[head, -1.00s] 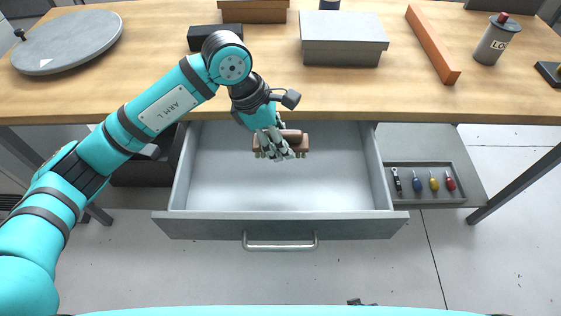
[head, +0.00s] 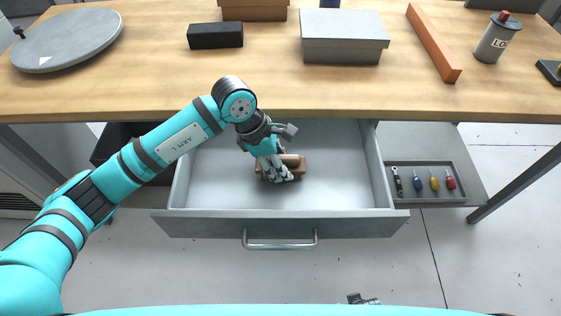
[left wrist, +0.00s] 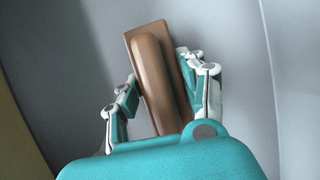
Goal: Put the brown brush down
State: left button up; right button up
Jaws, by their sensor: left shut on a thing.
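The brown brush (head: 292,162) is a flat block with a rounded handle along its top. My left gripper (head: 276,172) is shut on it, inside the open grey drawer (head: 335,185). In the left wrist view the brush (left wrist: 152,72) lies between the two fingers (left wrist: 160,95), which grip its sides. The brush is low over the drawer floor; I cannot tell whether it touches. At the bottom edge of the head view a small part of my right gripper (head: 362,300) shows; its fingers are not clear.
The drawer floor is otherwise bare. A tray of several small screwdrivers (head: 433,182) sits to its right. On the wooden table (head: 170,85) above are a black box (head: 215,35), a grey lidded box (head: 343,38), an orange bar (head: 433,43) and a grey can (head: 495,40).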

pick_arm(q)
jog(key=shift+f, duration=0.1)
jog(key=o, duration=1.1)
pick_arm(e)
jog(key=shift+w+r, duration=0.3)
jog(key=shift+w, duration=0.15)
jog(key=shift+s, duration=0.15)
pick_arm(q)
jog(key=v, duration=0.3)
jog(key=shift+w, duration=0.1)
jog(key=v, duration=0.8)
jog(key=shift+a+r, duration=0.25)
jog(key=shift+r, duration=0.35)
pick_arm(e)
jog(key=shift+s+f, duration=0.75)
jog(key=shift+s, duration=0.1)
